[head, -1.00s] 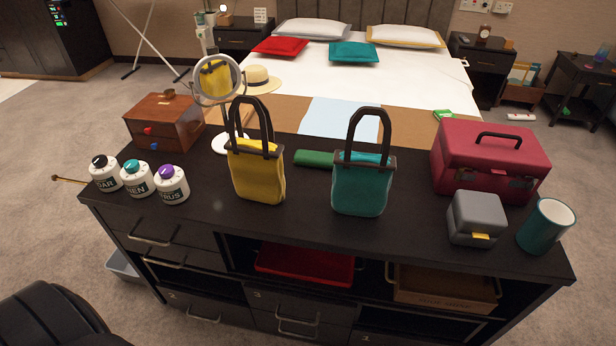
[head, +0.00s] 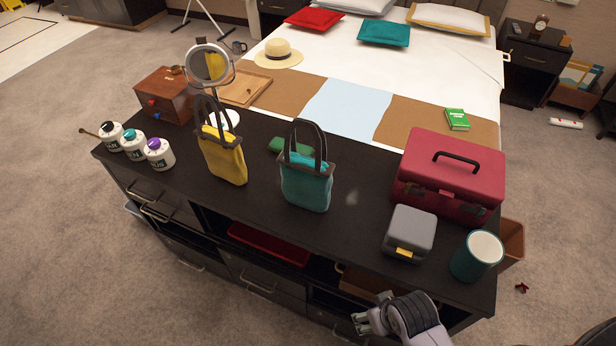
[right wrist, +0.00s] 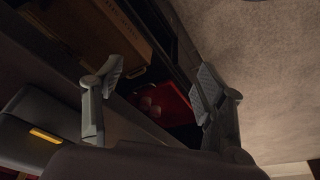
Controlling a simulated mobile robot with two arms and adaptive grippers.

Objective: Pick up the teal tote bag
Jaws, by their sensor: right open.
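The teal tote bag (head: 306,188) stands upright on the dark dresser top, its dark handles raised. A yellow tote bag (head: 223,160) stands to its left. My right gripper (head: 362,322) is low at the front of the dresser, below its top, in front and to the right of the teal bag and apart from it. In the right wrist view, its two fingers (right wrist: 160,88) are spread and empty, with the dresser's open shelves beyond them. The teal bag does not show in the right wrist view. My left gripper is not in view.
Right of the teal bag stand a grey box (head: 409,231), a red case (head: 449,172) and a teal cup (head: 476,256). A green roll (head: 290,147) lies behind it. White jars (head: 159,154) and a mirror (head: 209,64) are left.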

